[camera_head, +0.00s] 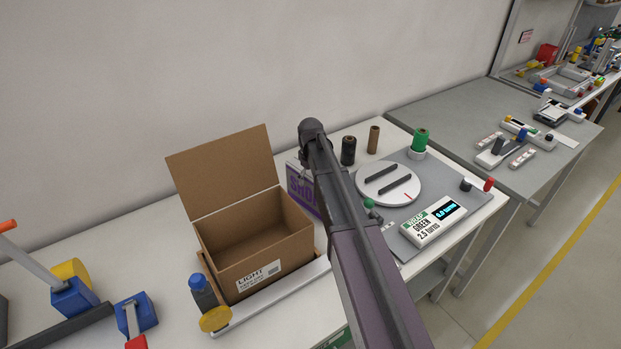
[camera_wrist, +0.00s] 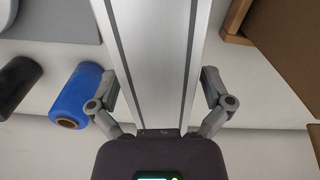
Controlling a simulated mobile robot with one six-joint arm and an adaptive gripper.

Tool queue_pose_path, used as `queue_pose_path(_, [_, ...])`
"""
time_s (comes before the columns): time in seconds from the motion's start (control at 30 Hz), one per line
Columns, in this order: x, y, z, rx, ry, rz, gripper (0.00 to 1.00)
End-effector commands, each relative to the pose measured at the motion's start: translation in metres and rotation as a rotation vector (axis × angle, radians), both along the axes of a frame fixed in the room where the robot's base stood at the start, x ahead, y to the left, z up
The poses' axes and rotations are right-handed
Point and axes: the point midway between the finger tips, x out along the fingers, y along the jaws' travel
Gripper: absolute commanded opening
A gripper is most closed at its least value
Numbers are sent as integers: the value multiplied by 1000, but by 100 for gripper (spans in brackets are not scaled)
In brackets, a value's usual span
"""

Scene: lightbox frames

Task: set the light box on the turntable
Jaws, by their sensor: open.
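The light box is an open brown cardboard box (camera_head: 222,263) with a label reading LIGHT, standing on the table with its back flap up. Part of a cardboard box (camera_wrist: 285,45) shows at the right in the wrist view. The turntable (camera_head: 408,189) is a round white disc with two dark bars, on a grey plate to the right of the box. In the head view my arm hides my gripper. In the wrist view my gripper (camera_wrist: 160,103) is open, its fingers apart on either side of a silver striped panel (camera_wrist: 150,50). I cannot tell what this panel is or whether they touch.
A purple-labelled box (camera_head: 299,188) stands partly behind my arm. A blue roll (camera_wrist: 80,95) shows in the wrist view.

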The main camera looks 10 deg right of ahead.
Motion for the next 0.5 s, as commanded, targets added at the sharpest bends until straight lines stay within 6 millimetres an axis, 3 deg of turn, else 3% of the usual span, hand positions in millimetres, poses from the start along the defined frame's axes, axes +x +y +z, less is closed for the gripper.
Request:
queue_pose_path(0.27, [0, 0, 0, 0, 0, 0, 100])
queue_pose_path(0.5, [0, 0, 11, 0, 0, 0, 100])
